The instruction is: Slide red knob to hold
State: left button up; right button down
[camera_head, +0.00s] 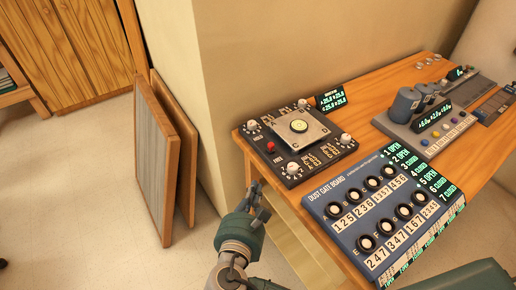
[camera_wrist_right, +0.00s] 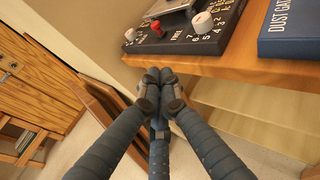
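The red knob (camera_head: 271,147) is a small slider on the left front part of a dark control panel (camera_head: 283,160). It also shows in the right wrist view (camera_wrist_right: 130,35), near the panel's edge. Lettering that looks like "FREE" is beside it; I cannot read a "hold" label. My right gripper (camera_head: 256,190) is below and in front of the panel, off the table's left front edge, apart from the knob. In the wrist view its fingertips (camera_wrist_right: 160,78) meet with nothing between them. My left gripper is not in view.
The panel also has white knobs (camera_head: 293,168) and a raised plate (camera_head: 299,127). A blue dust gate board (camera_head: 323,198) lies to its right on the wooden table (camera_head: 258,160). A wall corner (camera_head: 220,100) and leaning boards (camera_head: 160,160) are to the left.

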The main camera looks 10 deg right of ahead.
aim_at(271, 148)
jog(key=w+d, duration=0.2)
jog(key=w, duration=0.2)
jog(key=w+d+p, duration=0.1)
jog(key=w+d, duration=0.1)
jog(key=w, duration=0.2)
jog(key=w+d+p, duration=0.1)
jog(key=w, duration=0.2)
jog(key=shift+w+d+r, duration=0.35)
jog(key=shift+w+d, duration=0.05)
jog(key=w, duration=0.1)
jog(key=w+a, duration=0.1)
jog(key=w, duration=0.1)
jog(key=shift+w+a, duration=0.15)
jog(key=shift+w, duration=0.1)
jog(key=shift+s+r, duration=0.1)
jog(key=shift+r, duration=0.05)
